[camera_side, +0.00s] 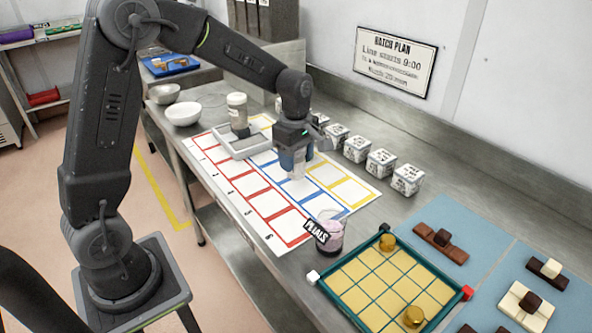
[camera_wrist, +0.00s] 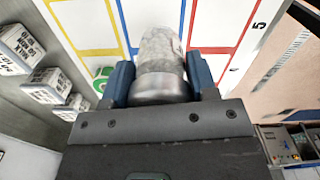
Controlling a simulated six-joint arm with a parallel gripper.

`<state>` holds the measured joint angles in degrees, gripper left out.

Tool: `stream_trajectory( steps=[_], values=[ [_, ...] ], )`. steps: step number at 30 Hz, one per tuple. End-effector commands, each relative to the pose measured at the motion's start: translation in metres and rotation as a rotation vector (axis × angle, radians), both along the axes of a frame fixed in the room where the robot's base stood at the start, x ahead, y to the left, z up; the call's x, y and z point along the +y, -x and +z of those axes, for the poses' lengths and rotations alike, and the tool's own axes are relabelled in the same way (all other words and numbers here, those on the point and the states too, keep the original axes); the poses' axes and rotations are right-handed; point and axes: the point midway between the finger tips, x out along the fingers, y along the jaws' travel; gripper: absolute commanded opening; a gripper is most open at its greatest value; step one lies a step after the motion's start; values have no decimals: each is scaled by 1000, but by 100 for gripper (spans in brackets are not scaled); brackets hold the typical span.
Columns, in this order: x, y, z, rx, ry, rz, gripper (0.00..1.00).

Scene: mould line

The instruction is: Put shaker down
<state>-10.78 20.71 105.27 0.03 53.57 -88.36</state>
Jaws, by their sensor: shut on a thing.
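My gripper (camera_side: 295,158) is shut on the shaker (camera_side: 297,168), a pale, greyish cylinder. In the wrist view the shaker (camera_wrist: 162,62) sits between the two blue fingers of my gripper (camera_wrist: 162,80), with its metal end nearest the camera. In the side view it hangs over the white mat (camera_side: 262,224) printed with red, blue and yellow squares, around the blue and yellow columns. I cannot tell whether its lower end touches the mat.
A jar labelled PETALS (camera_side: 330,238) stands at the mat's near end, beside a teal-framed tray (camera_side: 345,302). Several white printed boxes (camera_side: 381,163) line the right side. A grey tray (camera_side: 228,146) and a capped jar (camera_side: 237,110) are at the far end. Several mat squares are empty.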

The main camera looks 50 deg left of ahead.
Motion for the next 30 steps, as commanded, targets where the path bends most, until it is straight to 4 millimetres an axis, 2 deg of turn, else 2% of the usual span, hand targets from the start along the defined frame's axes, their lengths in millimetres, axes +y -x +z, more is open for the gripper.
stream_trajectory(
  steps=[6,9,21,22,30],
  values=[
    [-1,0,-30,5,1,1,27],
    [0,0,-38,3,0,1,27],
    [0,0,-43,2,0,0,27],
    [0,0,-43,1,0,0,55],
    [0,0,-43,1,0,0,78]
  ],
)
